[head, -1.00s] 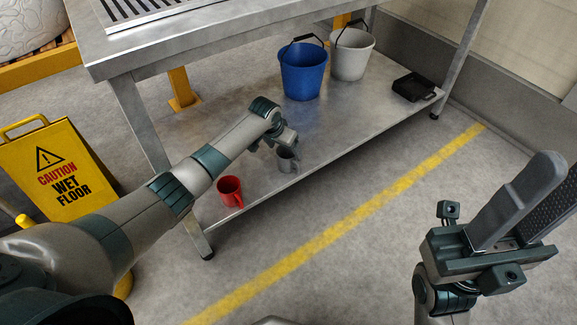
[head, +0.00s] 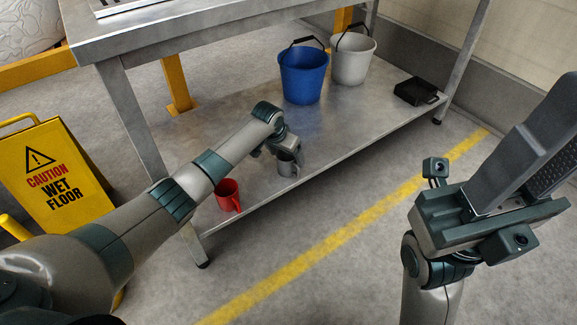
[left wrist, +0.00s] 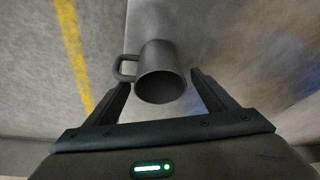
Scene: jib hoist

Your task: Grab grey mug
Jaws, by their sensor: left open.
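The grey mug (head: 287,164) stands on the low metal shelf (head: 335,130) near its front edge, partly hidden by my left wrist in the head view. In the left wrist view the grey mug (left wrist: 160,72) lies between and just beyond the fingertips, its handle toward the left finger. My left gripper (left wrist: 160,88) is open with nothing held; in the head view my left gripper (head: 277,148) is at the mug. My right gripper (head: 530,150) is raised at the right, its fingers seen from the side; the gap between them is unclear.
A red mug (head: 228,195) stands on the shelf left of the grey mug, close under my left forearm. A blue bucket (head: 303,75), a white bucket (head: 352,58) and a black tray (head: 416,92) stand farther back. A yellow wet floor sign (head: 50,175) is at the left.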

